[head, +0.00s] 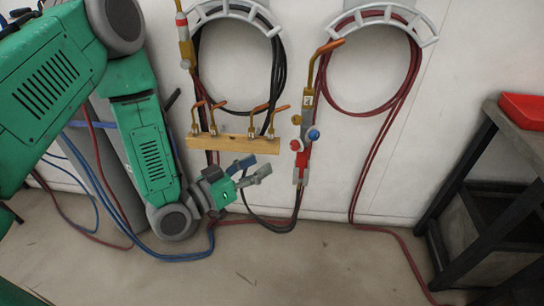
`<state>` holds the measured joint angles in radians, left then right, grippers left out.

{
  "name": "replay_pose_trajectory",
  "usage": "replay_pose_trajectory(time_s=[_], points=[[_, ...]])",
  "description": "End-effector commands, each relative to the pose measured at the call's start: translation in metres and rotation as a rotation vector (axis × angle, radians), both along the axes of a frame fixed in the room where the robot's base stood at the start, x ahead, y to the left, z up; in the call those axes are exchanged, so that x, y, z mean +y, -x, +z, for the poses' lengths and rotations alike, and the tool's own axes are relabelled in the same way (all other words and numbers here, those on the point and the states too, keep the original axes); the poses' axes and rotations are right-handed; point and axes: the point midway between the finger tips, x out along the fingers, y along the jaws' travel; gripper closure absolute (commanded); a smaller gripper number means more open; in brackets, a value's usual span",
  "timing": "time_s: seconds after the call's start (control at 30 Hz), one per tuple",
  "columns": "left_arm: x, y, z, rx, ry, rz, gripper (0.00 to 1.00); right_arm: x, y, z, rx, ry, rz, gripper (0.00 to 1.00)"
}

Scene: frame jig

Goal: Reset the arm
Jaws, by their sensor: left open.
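My left arm (150,155) is green with grey joints. It comes in from the upper left and hangs down beside the wall. Its gripper (257,168) points right and slightly up, with its fingers apart and nothing seen between them. The gripper is just below a wooden rack (235,144) in the picture and left of a torch with a red and blue knob (305,145). I cannot tell how far it is from the wall. My right gripper is not in view.
Dark hoses hang on a left wall hook (235,10), red hoses on a right one (385,14). Several copper-tipped nozzles stand in the rack. Red and blue hoses trail over the floor at left. A dark cart (500,215) with a red tray (524,110) stands right. The front floor is mostly clear.

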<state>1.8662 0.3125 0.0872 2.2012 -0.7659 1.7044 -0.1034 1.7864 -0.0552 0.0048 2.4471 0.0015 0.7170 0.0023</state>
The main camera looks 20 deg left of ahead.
Motion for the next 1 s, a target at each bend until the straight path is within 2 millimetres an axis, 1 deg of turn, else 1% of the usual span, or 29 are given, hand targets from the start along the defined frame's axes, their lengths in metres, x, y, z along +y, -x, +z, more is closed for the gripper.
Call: replay_pose_trajectory(time_s=[0.17, 0.6, 0.67, 0.77, 0.87, 0.9, 0.97, 1.0], points=[[0.004, 0.008, 0.0, 0.0, 0.001, 0.0, 0.58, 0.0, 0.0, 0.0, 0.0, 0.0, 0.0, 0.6], [0.004, 0.007, 0.0, 0.001, 0.0, 0.0, 0.58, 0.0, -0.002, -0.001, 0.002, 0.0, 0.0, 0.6], [0.003, 0.009, -0.004, 0.019, -0.009, -0.001, 0.58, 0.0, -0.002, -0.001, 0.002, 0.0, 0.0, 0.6], [-0.003, 0.019, -0.03, 0.13, -0.065, -0.006, 0.58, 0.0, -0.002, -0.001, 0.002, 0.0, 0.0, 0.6], [-0.007, 0.045, -0.079, 0.356, -0.173, -0.006, 0.58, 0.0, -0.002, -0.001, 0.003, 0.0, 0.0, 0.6], [-0.005, 0.062, -0.102, 0.468, -0.227, -0.002, 0.58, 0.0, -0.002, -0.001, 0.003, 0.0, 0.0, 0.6], [0.001, 0.093, -0.132, 0.639, -0.307, 0.01, 0.58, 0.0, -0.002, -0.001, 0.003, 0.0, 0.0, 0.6], [0.006, 0.115, -0.149, 0.751, -0.356, 0.022, 0.58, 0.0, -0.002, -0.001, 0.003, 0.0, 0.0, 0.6]])
